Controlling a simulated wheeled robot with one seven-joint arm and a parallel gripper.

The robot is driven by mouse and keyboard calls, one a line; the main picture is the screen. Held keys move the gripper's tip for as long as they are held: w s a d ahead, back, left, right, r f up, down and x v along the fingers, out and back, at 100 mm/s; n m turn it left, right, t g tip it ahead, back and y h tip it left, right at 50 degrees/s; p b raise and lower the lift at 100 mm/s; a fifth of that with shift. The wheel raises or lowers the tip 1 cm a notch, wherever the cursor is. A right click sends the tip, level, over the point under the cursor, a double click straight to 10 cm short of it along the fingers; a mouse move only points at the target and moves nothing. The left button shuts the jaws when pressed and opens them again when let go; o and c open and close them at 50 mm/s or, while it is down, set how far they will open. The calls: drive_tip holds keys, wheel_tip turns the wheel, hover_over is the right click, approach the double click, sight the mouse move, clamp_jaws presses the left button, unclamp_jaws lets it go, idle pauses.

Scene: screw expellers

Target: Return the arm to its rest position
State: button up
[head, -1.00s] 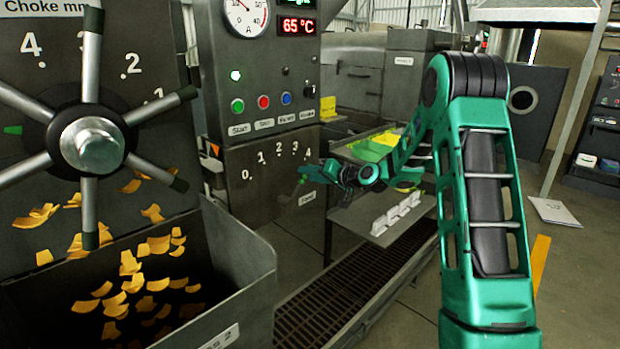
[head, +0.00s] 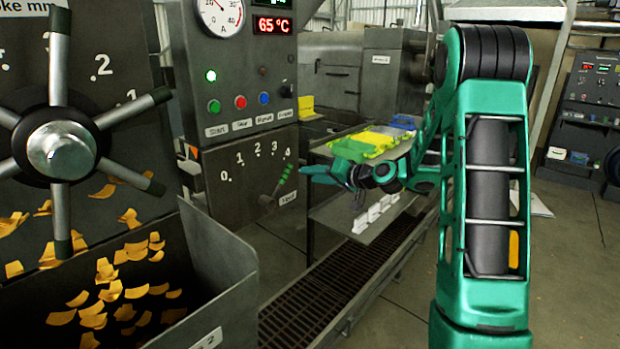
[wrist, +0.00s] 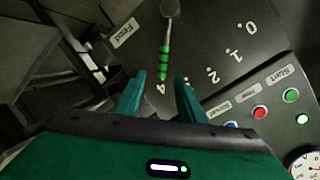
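My gripper (head: 308,171) is at the end of my green arm, in front of the machine panel in the head view. In the wrist view its two fingers (wrist: 160,95) stand apart with nothing between them. The feed lever (head: 284,180) with a green grip is on the panel, just left of and below the fingertips in the head view. In the wrist view the lever (wrist: 164,62) lies beyond the fingertips, near the number 4. The fingers look clear of the lever.
A choke handwheel (head: 62,150) stands at the left, above a bin (head: 225,290) with orange flakes falling into it. Start and stop buttons (head: 240,102) sit above the lever. Floor at the right is open.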

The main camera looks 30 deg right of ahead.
idle(0.3)
drive_tip(key=s+f+m+g+h, duration=0.1)
drive_tip(key=s+g, duration=0.5)
drive_tip(key=s, duration=1.8)
drive_tip(key=s+f+g+h, duration=0.3)
drive_tip(key=s+g, duration=0.4)
drive_tip(key=s, duration=1.7)
drive_tip(key=shift+s+d+m+g+h, duration=0.3)
drive_tip(key=shift+s+m+h, duration=0.1)
drive_tip(key=shift+h, duration=0.4)
drive_tip(key=shift+w, duration=0.1)
drive_tip(key=shift+w+f, duration=0.25)
drive_tip(key=shift+w, duration=0.35)
